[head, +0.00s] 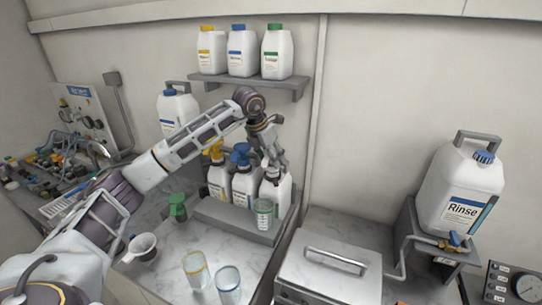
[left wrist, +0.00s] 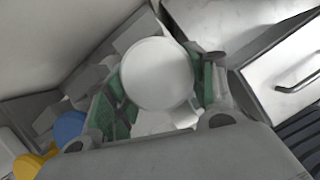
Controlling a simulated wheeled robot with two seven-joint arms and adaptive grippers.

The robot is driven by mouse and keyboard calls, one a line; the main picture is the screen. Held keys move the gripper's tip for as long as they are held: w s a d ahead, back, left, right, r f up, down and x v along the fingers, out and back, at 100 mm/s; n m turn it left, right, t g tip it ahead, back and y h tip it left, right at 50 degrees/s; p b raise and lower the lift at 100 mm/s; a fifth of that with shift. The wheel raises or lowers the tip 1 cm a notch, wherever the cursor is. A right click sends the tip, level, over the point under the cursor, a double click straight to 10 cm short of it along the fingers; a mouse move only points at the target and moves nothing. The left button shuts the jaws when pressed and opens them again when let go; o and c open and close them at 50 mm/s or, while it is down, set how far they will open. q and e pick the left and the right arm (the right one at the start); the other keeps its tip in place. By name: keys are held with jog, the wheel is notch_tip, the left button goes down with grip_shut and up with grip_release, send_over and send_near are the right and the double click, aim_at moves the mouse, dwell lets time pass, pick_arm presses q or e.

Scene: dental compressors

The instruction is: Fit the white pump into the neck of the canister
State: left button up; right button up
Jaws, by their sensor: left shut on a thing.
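My left gripper (head: 272,168) points down over the rightmost white canister (head: 276,192) in the grey tray. In the left wrist view its green-padded fingers (left wrist: 160,95) are shut on a round white piece (left wrist: 157,73), which I take to be the top of the white pump. White surface shows below the piece, probably the canister. The gripper hides the canister's neck in the head view, so I cannot tell whether the pump is in the neck or above it. My right gripper is not in view.
Canisters with a yellow pump (head: 214,152) and a blue pump (head: 241,155) stand close on the left. A green-rimmed glass (head: 264,214) stands before the canister. A green pump-like piece (head: 178,206) and two glasses (head: 196,270) are on the counter. A metal box (head: 328,275) is at right.

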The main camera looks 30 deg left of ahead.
pick_arm(q)
jog(key=shift+f, duration=0.15)
jog(key=o, duration=1.4)
jog(key=v, duration=1.2)
dwell(0.3)
